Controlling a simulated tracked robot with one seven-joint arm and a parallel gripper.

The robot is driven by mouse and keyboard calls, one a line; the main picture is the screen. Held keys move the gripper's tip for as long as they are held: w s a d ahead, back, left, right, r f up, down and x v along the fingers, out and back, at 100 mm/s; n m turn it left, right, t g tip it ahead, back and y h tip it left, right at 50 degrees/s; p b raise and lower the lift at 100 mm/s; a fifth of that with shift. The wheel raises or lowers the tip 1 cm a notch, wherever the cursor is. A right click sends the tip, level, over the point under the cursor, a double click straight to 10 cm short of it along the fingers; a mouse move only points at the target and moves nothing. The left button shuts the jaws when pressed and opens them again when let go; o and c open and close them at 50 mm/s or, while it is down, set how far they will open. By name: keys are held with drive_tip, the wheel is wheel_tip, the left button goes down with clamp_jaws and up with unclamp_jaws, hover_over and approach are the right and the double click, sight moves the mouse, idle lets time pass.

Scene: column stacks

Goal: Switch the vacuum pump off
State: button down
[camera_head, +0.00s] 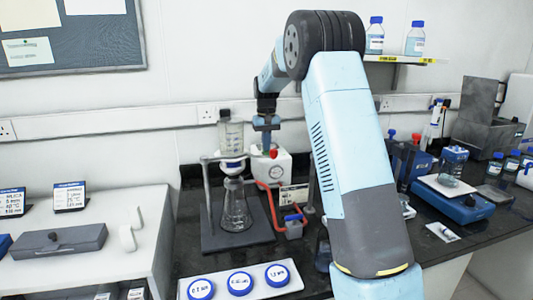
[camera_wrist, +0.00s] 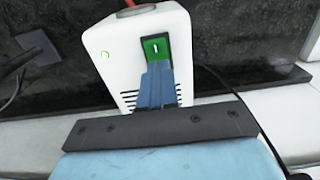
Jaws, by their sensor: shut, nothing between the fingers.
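The vacuum pump (camera_head: 284,170) is a white box on the dark bench, behind the glass filter stand; it also shows in the wrist view (camera_wrist: 124,68). Its green rocker switch (camera_wrist: 154,47) bears a white "I" mark on its upper part. A small green light (camera_wrist: 105,54) glows to the left of the switch. My gripper (camera_head: 267,150) is shut and empty in front of the pump. In the wrist view its blue fingertips (camera_wrist: 157,66) cover the lower part of the switch; I cannot tell whether they touch it.
A filter flask (camera_head: 236,207) with a funnel stands on a dark-based stand at the left. A red hose (camera_head: 267,198) runs by a small blue-lidded trap (camera_head: 294,225). Blue-lidded dishes (camera_head: 239,284) sit in front. A blue balance (camera_head: 452,200) stands right.

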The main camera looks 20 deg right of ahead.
drive_tip(key=shift+r, duration=3.4)
